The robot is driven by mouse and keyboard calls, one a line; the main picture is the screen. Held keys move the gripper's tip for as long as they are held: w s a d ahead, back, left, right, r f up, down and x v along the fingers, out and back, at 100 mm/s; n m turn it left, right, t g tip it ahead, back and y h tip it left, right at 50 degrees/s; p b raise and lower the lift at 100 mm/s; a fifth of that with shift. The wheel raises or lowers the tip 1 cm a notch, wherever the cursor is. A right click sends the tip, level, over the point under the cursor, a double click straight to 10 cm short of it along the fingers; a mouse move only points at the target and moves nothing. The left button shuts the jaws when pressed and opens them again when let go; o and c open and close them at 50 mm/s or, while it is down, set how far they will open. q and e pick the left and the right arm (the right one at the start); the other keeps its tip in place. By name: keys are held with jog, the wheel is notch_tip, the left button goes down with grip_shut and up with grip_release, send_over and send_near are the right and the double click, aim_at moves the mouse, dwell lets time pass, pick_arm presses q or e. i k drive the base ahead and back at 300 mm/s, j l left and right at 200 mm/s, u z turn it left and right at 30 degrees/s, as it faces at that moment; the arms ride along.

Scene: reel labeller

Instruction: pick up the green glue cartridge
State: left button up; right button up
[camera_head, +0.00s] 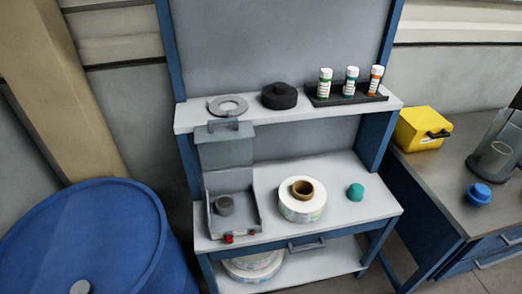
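The green glue cartridge (325,83) stands upright at the left end of a dark tray (320,98) on the upper shelf. It has a white cap and a pale label. A teal cartridge (351,81) stands to its right, and an orange cartridge (375,80) stands at the right end. All three look apart from each other. Neither of my grippers shows in the head view.
The upper shelf (193,117) also holds a black round part (279,95) and a grey ring (228,105). Below are the labeller (225,155), a label reel (302,207) and a teal knob-like object (355,191). A blue drum (85,240) stands left; a yellow box (422,129) sits right.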

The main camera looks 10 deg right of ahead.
aim_at(325, 79)
jog(key=i+l+u, duration=0.1)
jog(key=u, duration=0.25)
jog(key=l+u, duration=0.5)
jog(key=u, duration=0.15)
jog(key=l+u, duration=0.3)
jog(key=l, duration=0.85)
